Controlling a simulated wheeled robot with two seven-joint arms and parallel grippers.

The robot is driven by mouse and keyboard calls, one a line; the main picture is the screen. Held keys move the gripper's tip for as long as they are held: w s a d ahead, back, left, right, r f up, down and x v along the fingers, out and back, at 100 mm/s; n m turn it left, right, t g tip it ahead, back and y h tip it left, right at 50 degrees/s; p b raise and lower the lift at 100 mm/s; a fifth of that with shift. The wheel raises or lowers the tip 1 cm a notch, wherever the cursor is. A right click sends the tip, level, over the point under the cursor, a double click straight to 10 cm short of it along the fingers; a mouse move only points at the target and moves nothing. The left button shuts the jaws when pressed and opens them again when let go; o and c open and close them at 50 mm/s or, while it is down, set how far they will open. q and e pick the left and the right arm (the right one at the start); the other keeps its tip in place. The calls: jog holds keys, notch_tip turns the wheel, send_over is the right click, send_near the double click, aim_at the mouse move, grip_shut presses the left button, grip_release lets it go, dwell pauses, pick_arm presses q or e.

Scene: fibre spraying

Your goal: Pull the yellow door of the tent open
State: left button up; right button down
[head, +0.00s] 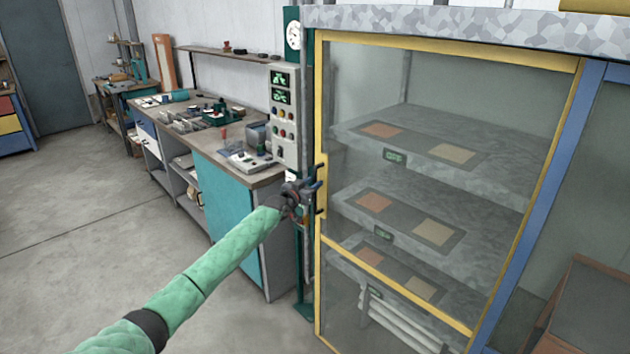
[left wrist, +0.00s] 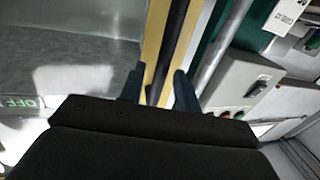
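The tent's door (head: 420,45) has a yellow frame around a clear pane and looks closed. Its dark upright handle (head: 321,188) is on the left side of the frame. My left gripper (head: 312,188) is at that handle, reaching in from the left. In the left wrist view, the two blue fingertips of my left gripper (left wrist: 158,90) stand apart, with the dark handle bar (left wrist: 172,45) running between them. A gap shows beside the bar, so the fingers do not look closed on it. My right gripper is not in view.
Shelves with orange and beige panels (head: 430,140) stand behind the pane. A grey control box (head: 284,115) and a workbench (head: 185,130) with a teal cabinet are left of the door. A blue post (head: 545,210) borders its right. The floor (head: 90,250) at left is clear.

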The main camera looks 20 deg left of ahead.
pick_arm(q)
jog(key=shift+x, duration=1)
grip_shut()
